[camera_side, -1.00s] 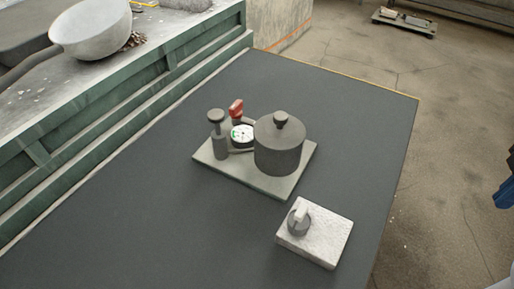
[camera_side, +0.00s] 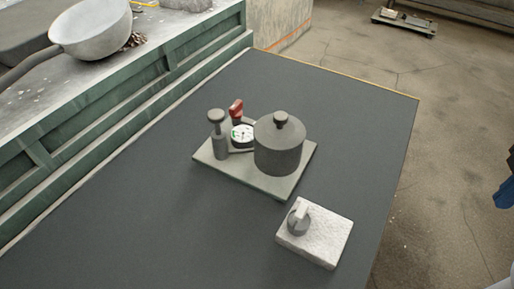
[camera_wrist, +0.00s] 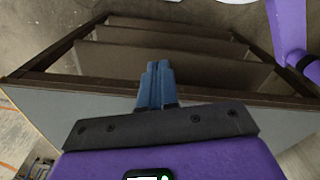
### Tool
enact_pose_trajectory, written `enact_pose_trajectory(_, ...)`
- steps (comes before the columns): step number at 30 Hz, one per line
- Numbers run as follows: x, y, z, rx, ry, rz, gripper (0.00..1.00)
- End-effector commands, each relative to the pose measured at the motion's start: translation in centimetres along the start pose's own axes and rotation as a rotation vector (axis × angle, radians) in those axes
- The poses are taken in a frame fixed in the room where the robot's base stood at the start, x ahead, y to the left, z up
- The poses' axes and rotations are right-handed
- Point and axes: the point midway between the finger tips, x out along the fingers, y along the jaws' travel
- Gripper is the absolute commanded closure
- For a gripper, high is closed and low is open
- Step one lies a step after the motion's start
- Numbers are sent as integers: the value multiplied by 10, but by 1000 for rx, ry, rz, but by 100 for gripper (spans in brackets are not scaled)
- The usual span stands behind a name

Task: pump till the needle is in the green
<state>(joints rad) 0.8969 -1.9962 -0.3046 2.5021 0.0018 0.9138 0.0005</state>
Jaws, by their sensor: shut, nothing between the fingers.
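A pump (camera_side: 217,140) with a round knob on top stands upright at the left of a pale base plate (camera_side: 265,187) on the dark table. Beside it is a small round gauge (camera_side: 242,132) with a white face and a green patch on its left; its needle is too small to read. A red handle (camera_side: 236,107) rises behind the gauge. A dark lidded tank (camera_side: 278,150) stands at the right of the plate. My gripper (camera_wrist: 157,68) shows blue fingers closed together and empty in the wrist view. In the side view only part of it (camera_side: 505,191) shows at the right edge, far from the pump.
A white block (camera_side: 325,243) with a grey knob (camera_side: 299,221) lies on the table in front of the plate. A bench (camera_side: 60,110) with a large ladle (camera_side: 92,28) runs along the left. The table (camera_side: 130,215) is bare around the plate and block.

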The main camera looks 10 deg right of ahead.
Motion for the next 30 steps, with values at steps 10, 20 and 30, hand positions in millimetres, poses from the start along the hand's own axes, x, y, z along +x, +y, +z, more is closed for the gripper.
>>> enact_pose_trajectory(10, -4, 3, -18, 27, 22, 0, 100)
enact_pose_trajectory(20, -28, 23, -131, 211, 165, -11, 100)
enact_pose_trajectory(30, -55, 42, -256, 421, 330, -41, 100)
